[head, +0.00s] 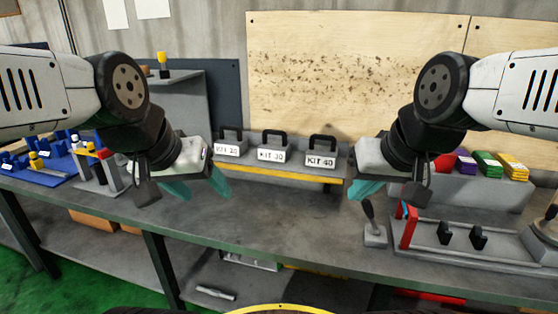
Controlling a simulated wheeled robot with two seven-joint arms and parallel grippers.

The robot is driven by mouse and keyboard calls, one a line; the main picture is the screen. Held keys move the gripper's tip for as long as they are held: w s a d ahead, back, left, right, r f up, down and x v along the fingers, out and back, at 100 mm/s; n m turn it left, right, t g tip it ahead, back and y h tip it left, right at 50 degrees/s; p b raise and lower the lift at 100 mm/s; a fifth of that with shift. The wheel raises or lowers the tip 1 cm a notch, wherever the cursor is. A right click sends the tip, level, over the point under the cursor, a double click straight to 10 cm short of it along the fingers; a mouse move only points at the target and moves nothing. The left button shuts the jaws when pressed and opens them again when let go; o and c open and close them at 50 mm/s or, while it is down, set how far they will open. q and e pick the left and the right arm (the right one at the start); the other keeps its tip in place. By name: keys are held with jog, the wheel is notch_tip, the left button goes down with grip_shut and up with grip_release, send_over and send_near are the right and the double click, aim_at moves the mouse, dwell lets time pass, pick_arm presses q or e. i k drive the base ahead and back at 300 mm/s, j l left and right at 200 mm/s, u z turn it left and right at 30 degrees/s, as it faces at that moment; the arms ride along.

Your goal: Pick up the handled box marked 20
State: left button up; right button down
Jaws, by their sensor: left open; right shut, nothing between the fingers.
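The handled box marked KIT 20 (229,149) stands on a low shelf at the back of the bench, leftmost of three grey boxes with black handles. My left gripper (196,188) has teal fingers, is open and empty, and is in front and left of the box. My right gripper (367,190) is shut and empty, right of KIT 40.
The shelf has a yellow front edge (285,176). The bench middle (270,215) is clear. Blue trays with parts (62,160) lie at left. At right are a grey fixture with a red end (409,228), a black-handled lever (371,222) and coloured blocks (487,163).

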aim_at(227, 145)
jog(key=i+j+u, duration=0.1)
jog(key=u, duration=0.3)
jog(key=i+u, duration=0.15)
jog(key=u, duration=0.25)
jog(key=i+u, duration=0.1)
jog(key=u, duration=0.3)
jog(key=i+u, duration=0.15)
jog(key=u, duration=0.25)
jog(key=i+l, duration=0.2)
jog(key=i, duration=0.2)
